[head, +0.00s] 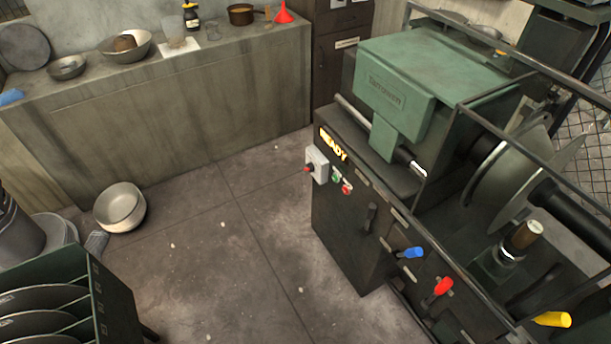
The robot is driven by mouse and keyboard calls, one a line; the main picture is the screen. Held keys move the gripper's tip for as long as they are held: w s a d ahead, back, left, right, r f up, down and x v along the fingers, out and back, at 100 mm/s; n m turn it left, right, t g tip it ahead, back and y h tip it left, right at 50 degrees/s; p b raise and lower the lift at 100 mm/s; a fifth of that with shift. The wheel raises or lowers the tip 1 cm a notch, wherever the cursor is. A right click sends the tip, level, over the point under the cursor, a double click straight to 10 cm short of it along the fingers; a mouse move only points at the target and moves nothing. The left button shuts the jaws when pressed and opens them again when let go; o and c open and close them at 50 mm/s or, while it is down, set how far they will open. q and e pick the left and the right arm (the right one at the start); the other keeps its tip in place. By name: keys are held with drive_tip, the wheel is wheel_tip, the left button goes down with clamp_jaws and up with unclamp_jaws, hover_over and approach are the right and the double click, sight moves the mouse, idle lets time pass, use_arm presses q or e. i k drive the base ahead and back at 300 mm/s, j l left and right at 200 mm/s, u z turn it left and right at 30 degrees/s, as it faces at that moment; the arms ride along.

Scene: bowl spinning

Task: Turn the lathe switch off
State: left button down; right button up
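The lathe (420,85) stands at the right, with a green headstock cover and a dark cabinet below. A small light-grey switch box (319,160) with a red-tipped knob or lever (308,169) is on the cabinet's left end. Beside it are a green button (338,175) and a red button (347,189). A lit sign (334,145) above them reads READY. I cannot tell the switch position for sure. Neither of my grippers is in view.
A concrete counter (180,110) runs along the back. A metal bowl (120,207) lies on the floor. A dark green rack (110,290) stands front left. The middle floor is clear.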

sight(309, 167)
drive_tip(key=i+j+z, duration=0.25)
drive_tip(key=i+j, duration=0.15)
drive_tip(key=i, duration=0.25)
drive_tip(key=i+j+z, duration=0.25)
drive_tip(key=i+j, duration=0.25)
drive_tip(key=i, duration=0.1)
